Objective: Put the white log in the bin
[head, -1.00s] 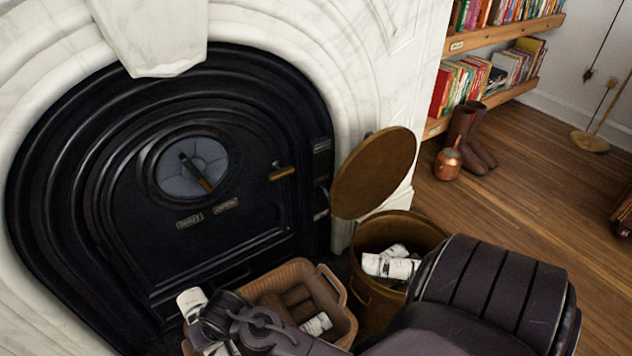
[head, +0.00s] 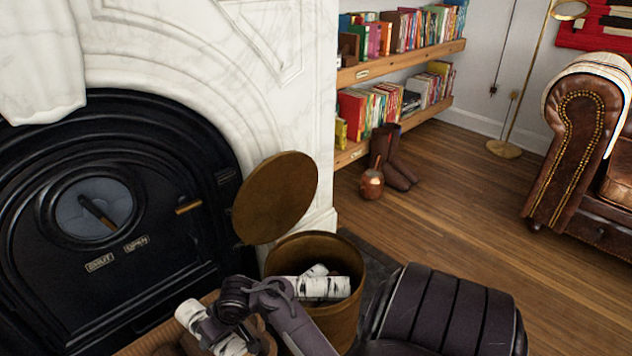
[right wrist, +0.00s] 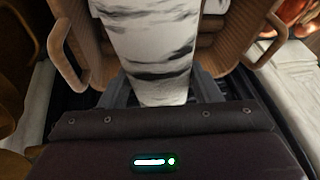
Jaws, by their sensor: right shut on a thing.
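My right gripper (right wrist: 161,86) is shut on a white log (right wrist: 147,38) with black bark marks, seen close up in the right wrist view. In the head view the held log (head: 190,314) shows at the bottom, partly hidden by my right wrist, left of the bin. The round brown bin (head: 342,316) stands open, its lid (head: 276,198) tipped up toward the fireplace. Other white logs (head: 322,287) lie inside the bin. My left gripper is not in view.
A woven basket (right wrist: 86,77) with handles lies below the held log in the right wrist view. The black fireplace door (head: 130,240) is at the left. Boots (head: 390,160) and a copper pot (head: 371,183) stand behind the bin. A leather sofa (head: 575,150) is at the right.

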